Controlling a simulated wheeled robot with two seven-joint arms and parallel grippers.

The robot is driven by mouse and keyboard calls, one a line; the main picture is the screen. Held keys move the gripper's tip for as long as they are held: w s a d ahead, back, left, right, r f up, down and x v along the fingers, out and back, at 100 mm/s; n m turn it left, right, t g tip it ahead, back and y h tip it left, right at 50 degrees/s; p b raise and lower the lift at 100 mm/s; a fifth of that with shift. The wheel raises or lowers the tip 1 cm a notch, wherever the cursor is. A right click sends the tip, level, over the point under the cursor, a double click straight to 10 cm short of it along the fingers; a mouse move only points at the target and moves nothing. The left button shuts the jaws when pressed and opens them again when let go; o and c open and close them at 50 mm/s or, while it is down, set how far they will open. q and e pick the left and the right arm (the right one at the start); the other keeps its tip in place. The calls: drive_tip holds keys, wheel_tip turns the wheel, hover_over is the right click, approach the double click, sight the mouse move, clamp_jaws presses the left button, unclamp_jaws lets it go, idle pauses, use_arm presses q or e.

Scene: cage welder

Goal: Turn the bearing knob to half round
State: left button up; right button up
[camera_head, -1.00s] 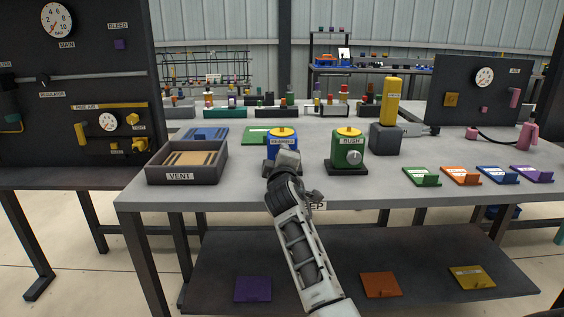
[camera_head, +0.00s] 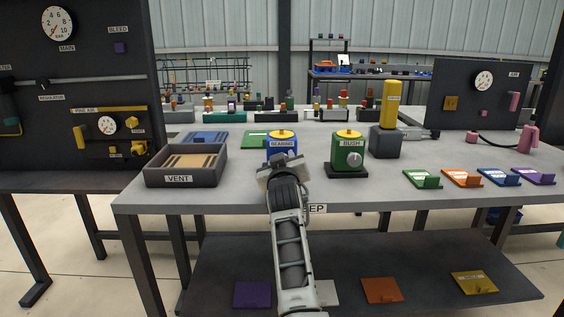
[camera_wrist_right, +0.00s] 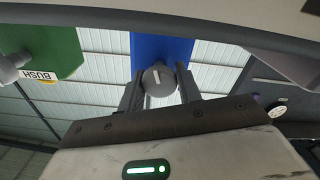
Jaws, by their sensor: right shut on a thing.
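The blue bearing unit (camera_head: 283,142) with a yellow top stands on the table, its label reading BEARING. My right gripper (camera_head: 280,168) is in front of it and hides its lower front and its knob in the head view. In the right wrist view the grey round knob (camera_wrist_right: 159,79) with a white mark sits on the blue face (camera_wrist_right: 160,48). The fingers of my right gripper (camera_wrist_right: 160,92) are on both sides of the knob, shut on it. The white mark runs nearly upright in that view, slightly tilted. My left gripper is not in view.
The green BUSH unit (camera_head: 348,150) with its own knob stands to the right and also shows in the wrist view (camera_wrist_right: 45,50). The VENT tray (camera_head: 186,179) is to the left. A grey block with a yellow post (camera_head: 390,105) stands behind right.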

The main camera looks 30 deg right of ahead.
drive_tip(key=shift+m, duration=1.7)
drive_tip(key=shift+f+m, duration=0.1)
drive_tip(key=shift+m, duration=0.2)
drive_tip(key=o, duration=0.9)
